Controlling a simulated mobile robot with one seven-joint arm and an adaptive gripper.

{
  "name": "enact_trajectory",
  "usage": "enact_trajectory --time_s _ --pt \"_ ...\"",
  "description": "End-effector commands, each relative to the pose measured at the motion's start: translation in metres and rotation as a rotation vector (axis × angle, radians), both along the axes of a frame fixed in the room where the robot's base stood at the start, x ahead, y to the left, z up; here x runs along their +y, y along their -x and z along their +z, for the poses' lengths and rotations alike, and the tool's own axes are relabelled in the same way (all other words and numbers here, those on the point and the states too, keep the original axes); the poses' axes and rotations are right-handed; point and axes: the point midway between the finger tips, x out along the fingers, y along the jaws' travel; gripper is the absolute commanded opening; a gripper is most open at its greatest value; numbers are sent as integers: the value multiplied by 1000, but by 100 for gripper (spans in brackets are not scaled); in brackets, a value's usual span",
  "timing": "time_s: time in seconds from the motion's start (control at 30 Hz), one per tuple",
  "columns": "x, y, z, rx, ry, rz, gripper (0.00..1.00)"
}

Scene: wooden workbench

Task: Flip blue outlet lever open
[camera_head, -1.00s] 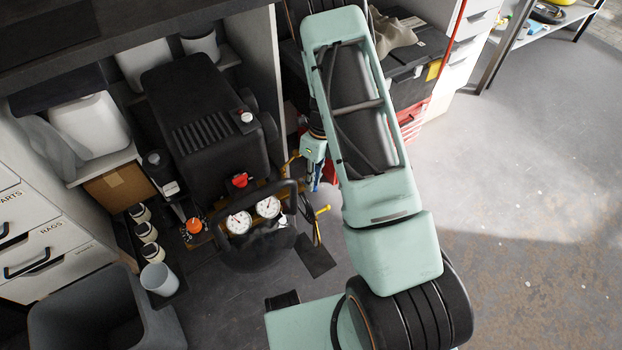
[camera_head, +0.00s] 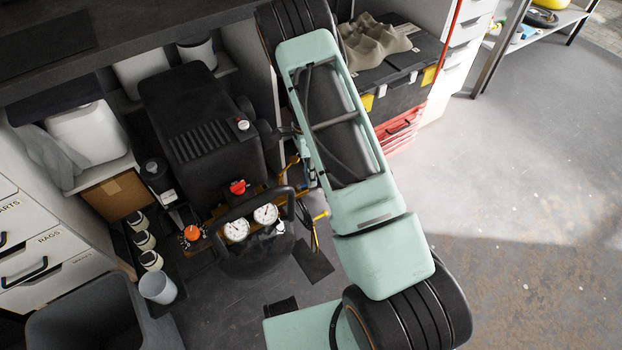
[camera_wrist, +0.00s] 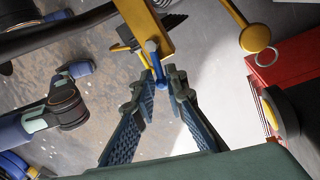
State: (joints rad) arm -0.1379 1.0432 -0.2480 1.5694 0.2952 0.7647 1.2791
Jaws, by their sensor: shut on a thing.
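The blue outlet lever (camera_wrist: 154,62) shows in the wrist view, hanging from a yellow bar or fitting (camera_wrist: 147,24) at the top centre. My gripper (camera_wrist: 159,80) points up at it, its two ribbed fingertips close around the lower end of the lever. The gripper is shut on the lever; the exact contact is small in the picture.
A red knob (camera_head: 238,187) and an orange knob (camera_head: 192,232) sit by the gauges. A black toolbox (camera_head: 390,80) with a red case (camera_head: 402,130) stands right of my arm. A grey bin (camera_head: 85,315) is at lower left. Open floor lies to the right.

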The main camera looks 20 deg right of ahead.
Motion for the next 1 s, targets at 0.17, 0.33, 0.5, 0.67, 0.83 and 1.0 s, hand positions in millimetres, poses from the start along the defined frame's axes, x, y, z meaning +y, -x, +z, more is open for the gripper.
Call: enact_trajectory --time_s 0.17,0.33,0.5,0.67,0.83,1.0 --pt "1 -2 -3 5 1 126 0" --pt "2 -6 -3 5 2 210 0" --pt "2 -7 -3 5 2 261 0" --pt "3 -8 -3 5 1 281 0" --pt "3 -8 -3 5 1 287 0" --pt "3 -8 -3 4 1 286 0"
